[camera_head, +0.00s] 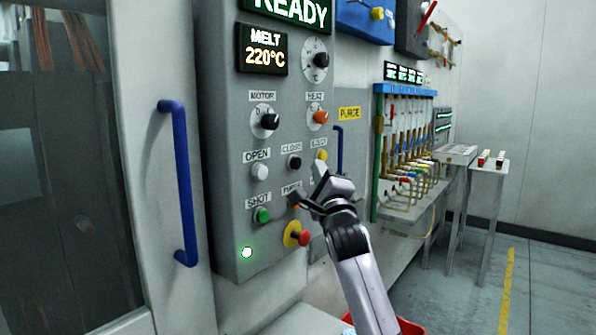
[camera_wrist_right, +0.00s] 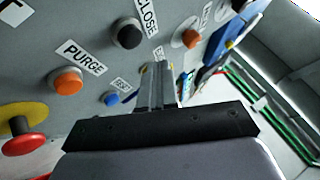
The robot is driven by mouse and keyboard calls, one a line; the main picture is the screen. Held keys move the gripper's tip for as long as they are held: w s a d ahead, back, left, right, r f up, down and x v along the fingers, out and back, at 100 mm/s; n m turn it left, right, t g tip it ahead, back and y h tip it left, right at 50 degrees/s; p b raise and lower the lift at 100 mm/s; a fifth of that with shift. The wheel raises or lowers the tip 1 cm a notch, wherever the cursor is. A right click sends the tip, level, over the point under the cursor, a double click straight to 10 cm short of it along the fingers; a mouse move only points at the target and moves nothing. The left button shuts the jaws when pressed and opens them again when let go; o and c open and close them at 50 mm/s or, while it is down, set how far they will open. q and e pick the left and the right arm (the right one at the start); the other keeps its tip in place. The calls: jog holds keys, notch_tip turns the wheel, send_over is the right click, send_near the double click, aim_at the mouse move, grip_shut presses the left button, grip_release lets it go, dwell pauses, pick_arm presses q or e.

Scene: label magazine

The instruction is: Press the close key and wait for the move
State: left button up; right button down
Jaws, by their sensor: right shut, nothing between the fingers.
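The close key is a black round button (camera_head: 294,162) under the CLOSE label on the grey control panel (camera_head: 225,150). It also shows in the right wrist view (camera_wrist_right: 127,33), up and left of the fingers, with nothing touching it. My right gripper (camera_head: 319,172) is shut and empty, to the right of and slightly below the close key in the head view. Its fingers in the wrist view (camera_wrist_right: 157,82) point at the panel and partly cover a yellow button (camera_head: 320,155). My left gripper is out of view.
The display (camera_head: 290,13) reads READY; the melt display (camera_head: 262,51) reads 220°C. Nearby are the white OPEN button (camera_head: 260,172), green SHOT button (camera_head: 262,215), orange PURGE button (camera_wrist_right: 67,82) and red stop button (camera_head: 304,238). A blue-handled door (camera_head: 180,185) stands left.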

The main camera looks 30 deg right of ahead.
aim_at(296, 163)
jog(key=shift+w+a, duration=0.2)
jog(key=shift+w, duration=0.3)
jog(key=shift+w+a, duration=0.2)
jog(key=shift+w, duration=0.25)
dwell(0.5)
jog(key=shift+w+a+b, duration=0.1)
jog(key=shift+w+b, duration=0.1)
jog(key=shift+b, duration=0.1)
dwell(0.7)
jog(key=shift+w, duration=0.2)
